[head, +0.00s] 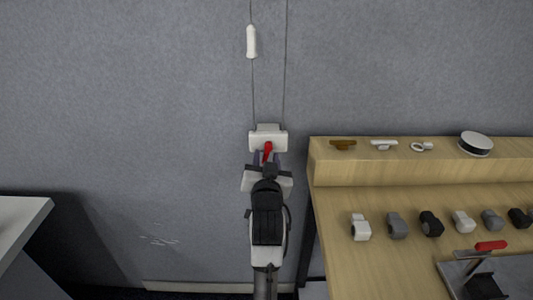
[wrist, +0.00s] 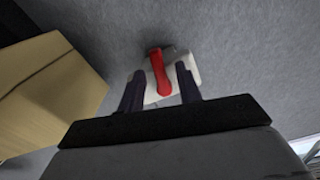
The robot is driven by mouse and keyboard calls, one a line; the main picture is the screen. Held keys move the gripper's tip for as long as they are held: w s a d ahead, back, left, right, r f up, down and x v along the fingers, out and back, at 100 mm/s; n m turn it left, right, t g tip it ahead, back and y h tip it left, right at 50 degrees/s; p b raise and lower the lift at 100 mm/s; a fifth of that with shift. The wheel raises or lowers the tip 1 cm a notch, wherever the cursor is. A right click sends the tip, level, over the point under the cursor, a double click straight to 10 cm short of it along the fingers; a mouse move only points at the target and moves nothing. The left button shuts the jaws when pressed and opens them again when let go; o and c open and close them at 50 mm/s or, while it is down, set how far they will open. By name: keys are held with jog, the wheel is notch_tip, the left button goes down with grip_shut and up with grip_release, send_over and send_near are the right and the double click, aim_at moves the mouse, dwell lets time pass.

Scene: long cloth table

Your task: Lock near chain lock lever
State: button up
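The red chain lock lever (head: 268,149) is on a white lock box (head: 268,136) on the grey wall, and slants slightly in the head view. In the wrist view the red lever (wrist: 157,75) lies between the two dark fingers, in front of the white box (wrist: 186,70). My gripper (head: 268,158) is at the lever, just below the box. In the wrist view my gripper (wrist: 160,71) is open, with a gap on each side of the lever. Whether a finger touches the box is unclear.
Two thin chains run up from the box, one with a white handle (head: 251,41). A wooden table (head: 330,215) with a raised shelf (head: 330,170) and several small fittings stands at the right. A white-topped surface (head: 22,215) is at the lower left. The wall left of the box is clear.

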jog(key=shift+r, duration=0.1)
grip_shut()
jog(key=shift+d+n+p, duration=0.3)
jog(key=shift+n+p, duration=0.05)
jog(key=shift+n, duration=1.05)
grip_release()
jog(key=shift+s, duration=0.1)
